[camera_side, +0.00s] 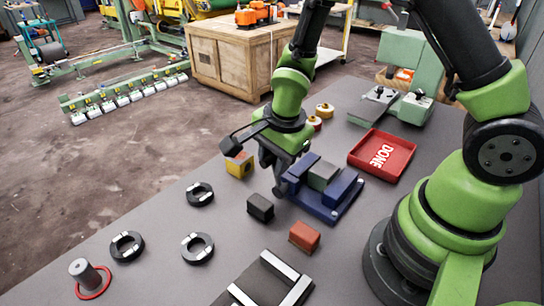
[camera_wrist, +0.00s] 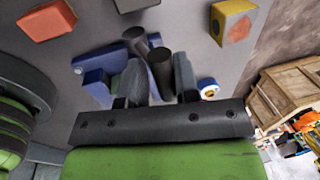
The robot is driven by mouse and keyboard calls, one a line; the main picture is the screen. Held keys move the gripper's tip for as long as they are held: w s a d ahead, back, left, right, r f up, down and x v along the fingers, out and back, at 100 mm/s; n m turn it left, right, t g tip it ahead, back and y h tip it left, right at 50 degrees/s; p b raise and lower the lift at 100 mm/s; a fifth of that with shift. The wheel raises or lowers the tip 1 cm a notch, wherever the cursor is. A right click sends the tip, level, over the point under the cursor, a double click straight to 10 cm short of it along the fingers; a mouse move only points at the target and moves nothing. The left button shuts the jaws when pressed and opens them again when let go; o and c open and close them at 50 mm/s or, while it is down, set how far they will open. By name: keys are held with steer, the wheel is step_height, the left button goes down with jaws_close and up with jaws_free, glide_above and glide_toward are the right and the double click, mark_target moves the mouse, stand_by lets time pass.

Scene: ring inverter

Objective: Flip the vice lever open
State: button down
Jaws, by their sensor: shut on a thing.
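The blue vice (camera_side: 335,205) stands on the grey table, with a grey-green block (camera_side: 322,176) between its two raised jaws. In the wrist view the vice (camera_wrist: 98,88) is partly covered by my gripper's fingers. My gripper (camera_side: 281,186) points down at the vice's left end, close against it. In the wrist view my gripper (camera_wrist: 150,80) is shut around a dark part at the vice, which appears to be the lever (camera_wrist: 160,62). The lever is mostly hidden in the side view, so its exact angle cannot be told.
A black block (camera_side: 260,207), a red block (camera_side: 304,236) and a yellow block (camera_side: 239,164) lie near the vice. A red DONE tray (camera_side: 408,168) is to its right. Several black rings, including one (camera_side: 197,248), lie at front left, with bare table between.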

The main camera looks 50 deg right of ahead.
steer(key=shift+s+a, duration=0.1)
stand_by(0.4)
steer(key=c, duration=0.9)
jaws_free()
steer(key=shift+r, duration=0.15)
steer(key=r, duration=0.3)
steer(key=s+r, duration=0.1)
steer(key=r, duration=0.2)
steer(key=s+r, duration=0.1)
steer(key=r, duration=0.2)
steer(key=shift+r, duration=0.25)
steer(key=s+r+n+t, duration=0.1)
steer(key=s+r+n, duration=0.3)
steer(key=s+r+n+t+y, duration=0.1)
steer(key=s+r+n+t, duration=0.1)
steer(key=s+r+n, duration=0.2)
steer(key=s+r+n+t+y, duration=0.1)
steer(key=s+r+n+t, duration=0.1)
steer(key=s+r+n, duration=0.2)
steer(key=shift+d+r+n, duration=0.15)
steer(key=shift+d+n, duration=0.05)
steer(key=shift+n, duration=0.8)
